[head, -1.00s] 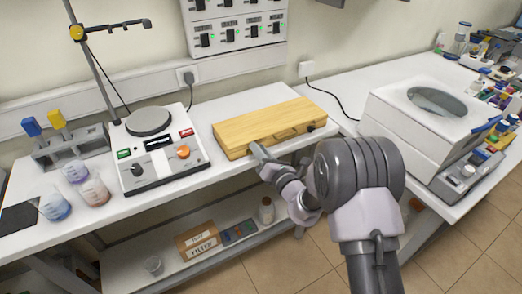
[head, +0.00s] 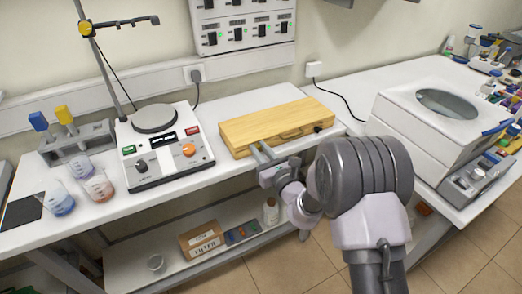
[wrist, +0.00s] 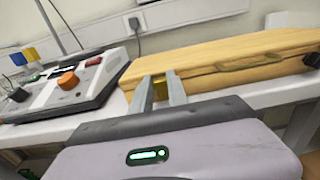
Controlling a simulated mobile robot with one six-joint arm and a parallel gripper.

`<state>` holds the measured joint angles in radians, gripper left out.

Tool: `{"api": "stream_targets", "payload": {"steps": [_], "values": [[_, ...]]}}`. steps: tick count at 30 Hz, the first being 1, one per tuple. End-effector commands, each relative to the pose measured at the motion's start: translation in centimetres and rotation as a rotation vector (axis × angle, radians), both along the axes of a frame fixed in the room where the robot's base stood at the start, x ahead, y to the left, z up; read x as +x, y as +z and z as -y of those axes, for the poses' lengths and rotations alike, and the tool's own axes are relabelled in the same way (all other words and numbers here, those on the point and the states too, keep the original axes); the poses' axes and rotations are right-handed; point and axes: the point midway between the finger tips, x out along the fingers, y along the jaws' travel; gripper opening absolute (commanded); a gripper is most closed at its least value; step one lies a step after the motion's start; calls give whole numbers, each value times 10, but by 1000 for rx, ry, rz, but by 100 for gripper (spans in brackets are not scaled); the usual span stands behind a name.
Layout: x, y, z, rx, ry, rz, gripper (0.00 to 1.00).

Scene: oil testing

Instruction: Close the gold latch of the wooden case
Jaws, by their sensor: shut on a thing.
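The wooden case (head: 272,122) lies flat on the white bench with its lid down. Its handle side faces me, and the wrist view shows the case (wrist: 230,55) too. The gold latch (wrist: 174,82) shows in the wrist view on the case's front, near its left end. My gripper (head: 262,150) is at that left front part of the case. In the wrist view, the gripper's two fingers (wrist: 159,84) stand on either side of the latch and are shut on it. The fingers partly hide the latch, so I cannot tell its exact position.
The case handle (wrist: 250,63) is right of the fingers, and a dark knob (head: 317,129) is at the case's right front. A hotplate stirrer (head: 160,150) stands left of the case. A white box-shaped device (head: 430,120) stands to the right. The bench's front edge runs below my gripper.

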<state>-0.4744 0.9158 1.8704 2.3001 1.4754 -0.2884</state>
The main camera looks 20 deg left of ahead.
Motion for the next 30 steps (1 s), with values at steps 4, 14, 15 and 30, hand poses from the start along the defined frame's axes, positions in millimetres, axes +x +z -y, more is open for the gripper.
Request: {"api": "stream_targets", "payload": {"steps": [4,14,15,30], "values": [[-1,-1,0,-9,1,8,0],[-1,-1,0,-11,1,9,0],[-1,-1,0,-11,1,9,24],[-13,1,16,-10,0,7,29]]}}
